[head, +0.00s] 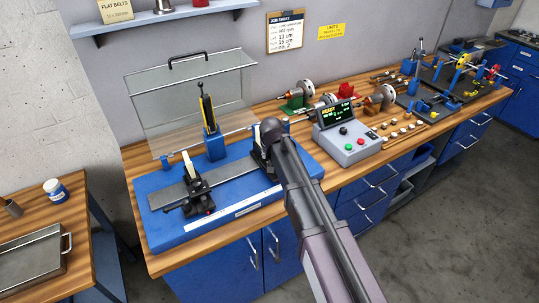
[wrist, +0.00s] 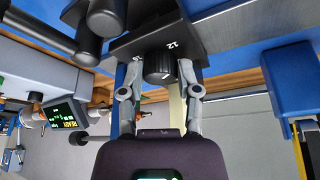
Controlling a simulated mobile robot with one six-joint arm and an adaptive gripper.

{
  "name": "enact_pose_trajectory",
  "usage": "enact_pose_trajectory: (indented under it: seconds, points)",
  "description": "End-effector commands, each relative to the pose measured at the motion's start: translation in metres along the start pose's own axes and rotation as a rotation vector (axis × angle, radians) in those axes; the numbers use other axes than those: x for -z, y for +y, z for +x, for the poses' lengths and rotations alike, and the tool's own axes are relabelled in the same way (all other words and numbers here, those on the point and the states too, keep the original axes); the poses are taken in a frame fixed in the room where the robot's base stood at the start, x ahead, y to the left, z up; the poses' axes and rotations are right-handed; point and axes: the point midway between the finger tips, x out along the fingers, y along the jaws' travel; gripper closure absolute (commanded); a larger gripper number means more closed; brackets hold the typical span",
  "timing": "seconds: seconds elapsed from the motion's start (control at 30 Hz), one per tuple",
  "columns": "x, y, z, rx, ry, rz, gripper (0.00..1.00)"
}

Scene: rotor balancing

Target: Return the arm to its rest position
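My arm reaches from the lower right in the head view to the right pedestal (head: 266,152) of the blue balancing machine (head: 165,232). It hides my gripper there. In the wrist view the two grey fingers of my gripper (wrist: 160,75) stand on either side of a black knob (wrist: 159,66) on a dark housing marked with numbers. The fingertips are very close to the knob's sides. Whether they touch it I cannot tell. No other thing shows between the fingers.
A clear hinged guard (head: 190,85) stands raised behind the machine. A control box (head: 346,136) with a screen reading READY stands to the right, with rotors (head: 300,93) and small parts around it. A side table (head: 75,220) with a tray is at left. The floor at right is clear.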

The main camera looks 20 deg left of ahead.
Motion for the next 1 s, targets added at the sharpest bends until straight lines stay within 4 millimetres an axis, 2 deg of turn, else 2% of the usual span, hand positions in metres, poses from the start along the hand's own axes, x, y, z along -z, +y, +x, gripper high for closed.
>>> enact_pose_trajectory:
  seconds: [0.03,0.07,0.1,0.67,0.87,1.0]
  points:
    - [0.0,0.0,0.0,0.0,0.0,0.0,0.37]
    - [0.0,0.0,0.0,0.0,0.0,0.0,0.28]
    - [0.0,0.0,0.0,0.0,0.0,0.0,0.24]
    - [0.0,0.0,-0.001,0.0,0.0,-0.001,0.24]
    - [0.004,0.0,-0.01,0.0,0.0,-0.001,0.24]
    - [0.01,0.0,-0.024,0.0,0.0,-0.001,0.24]
